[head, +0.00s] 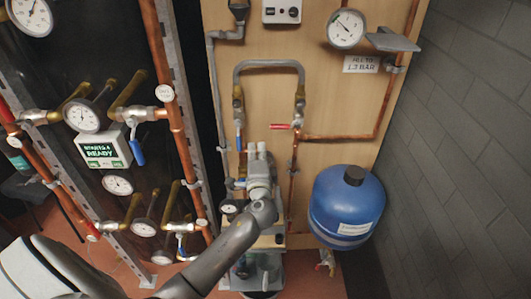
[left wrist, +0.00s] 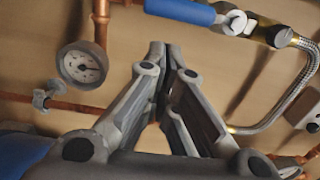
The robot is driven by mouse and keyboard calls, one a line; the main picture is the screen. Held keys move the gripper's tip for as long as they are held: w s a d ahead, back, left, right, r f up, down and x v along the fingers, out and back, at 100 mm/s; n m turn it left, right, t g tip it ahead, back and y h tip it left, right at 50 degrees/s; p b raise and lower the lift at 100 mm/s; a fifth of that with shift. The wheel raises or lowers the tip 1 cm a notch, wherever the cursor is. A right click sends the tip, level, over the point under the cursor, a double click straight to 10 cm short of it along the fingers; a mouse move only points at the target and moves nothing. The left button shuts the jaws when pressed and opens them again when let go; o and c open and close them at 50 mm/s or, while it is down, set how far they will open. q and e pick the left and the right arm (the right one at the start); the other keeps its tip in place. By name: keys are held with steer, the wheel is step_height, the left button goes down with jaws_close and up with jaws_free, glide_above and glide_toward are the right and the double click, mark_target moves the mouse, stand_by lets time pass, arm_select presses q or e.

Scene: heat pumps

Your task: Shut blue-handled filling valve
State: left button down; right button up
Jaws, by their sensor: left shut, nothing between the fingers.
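The filling loop is a grey braided hose (head: 268,65) in an upside-down U on the wooden board; part of it shows in the left wrist view (left wrist: 290,98). At its left leg, a blue handle (head: 239,138) hangs down in line with the pipe. In the left wrist view a blue handle (left wrist: 180,10) lies along the top edge beside a metal valve body, just beyond my fingertips and apart from them. My left gripper (head: 256,148) is shut and empty, right of and slightly below the handle; its fingertips meet in the left wrist view (left wrist: 165,48). My right gripper is out of view.
A red-handled valve (head: 281,126) sits on the right leg. A small gauge (head: 229,208) is below left; a gauge also shows in the left wrist view (left wrist: 82,64). A blue vessel (head: 350,206) stands right. A pipe rack with another blue handle (head: 137,150) stands left.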

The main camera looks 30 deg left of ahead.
arm_select(q)
steer(key=shift+s+a, duration=0.35)
steer(key=shift+a, duration=0.3)
steer(key=shift+s+a+m, duration=0.1)
steer(key=shift+a+m, duration=0.05)
steer(key=shift+m, duration=0.15)
